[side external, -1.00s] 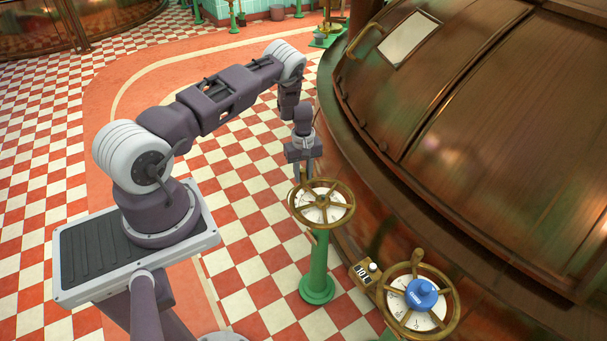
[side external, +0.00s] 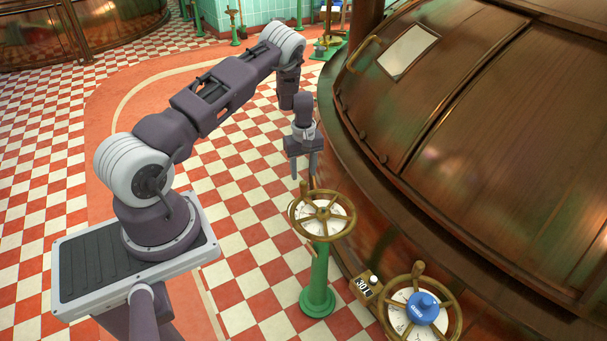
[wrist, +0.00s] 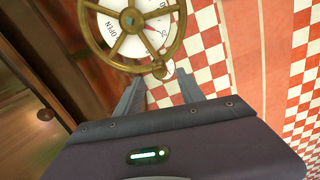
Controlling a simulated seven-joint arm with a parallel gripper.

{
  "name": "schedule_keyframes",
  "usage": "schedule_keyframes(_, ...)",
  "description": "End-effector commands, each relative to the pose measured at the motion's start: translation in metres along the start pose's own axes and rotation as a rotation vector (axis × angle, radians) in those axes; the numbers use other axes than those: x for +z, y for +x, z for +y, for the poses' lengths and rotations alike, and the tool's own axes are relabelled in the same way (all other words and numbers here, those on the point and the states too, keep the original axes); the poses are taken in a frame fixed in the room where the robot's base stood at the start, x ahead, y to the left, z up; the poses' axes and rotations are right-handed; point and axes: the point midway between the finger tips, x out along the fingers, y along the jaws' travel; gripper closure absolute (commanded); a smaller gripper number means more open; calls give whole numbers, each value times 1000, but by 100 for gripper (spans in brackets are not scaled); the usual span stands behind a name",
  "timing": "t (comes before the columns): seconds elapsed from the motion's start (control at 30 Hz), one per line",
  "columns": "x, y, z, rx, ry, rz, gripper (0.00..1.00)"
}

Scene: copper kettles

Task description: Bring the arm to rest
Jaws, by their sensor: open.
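My gripper (side external: 304,175) hangs pointing down just above the brass handwheel (side external: 346,210) on the green post. A white dial marked OPEN shows under the spokes. My arm is bent, raised over the tiled floor.
The large copper kettle (side external: 480,110) fills the right side, close beside my gripper. A second brass wheel with a blue knob (side external: 423,308) stands at the lower right, next to a small counter (side external: 363,287) that seems to read 30 L. Checkered floor (side external: 250,235) to the left is open.

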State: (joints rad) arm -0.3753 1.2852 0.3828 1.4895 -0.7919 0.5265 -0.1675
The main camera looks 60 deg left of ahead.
Motion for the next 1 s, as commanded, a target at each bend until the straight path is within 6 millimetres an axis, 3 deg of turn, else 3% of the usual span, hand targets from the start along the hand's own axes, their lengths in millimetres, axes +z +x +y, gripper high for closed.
schedule_keyframes(0.1,0,-2,1,3,3,0,54)
schedule_keyframes(0.17,4,-17,9,18,19,0,54)
schedule_keyframes(0.27,25,-80,34,79,101,-4,54)
schedule_keyframes(0.37,68,-168,51,157,239,-9,54)
schedule_keyframes(0.4,90,-203,53,188,304,-9,54)
schedule_keyframes(0.47,124,-252,48,229,407,-4,54)
schedule_keyframes(0.5,147,-283,41,256,481,4,54)
schedule_keyframes(0.57,184,-327,22,293,602,23,54)
schedule_keyframes(0.6,209,-352,4,314,687,43,54)
schedule_keyframes(0.7,264,-398,-52,353,897,111,54)
schedule_keyframes(0.83,310,-418,-131,364,1138,237,54)
schedule_keyframes(0.9,322,-416,-164,358,1230,303,54)
schedule_keyframes(1.0,328,-410,-194,346,1311,374,54)
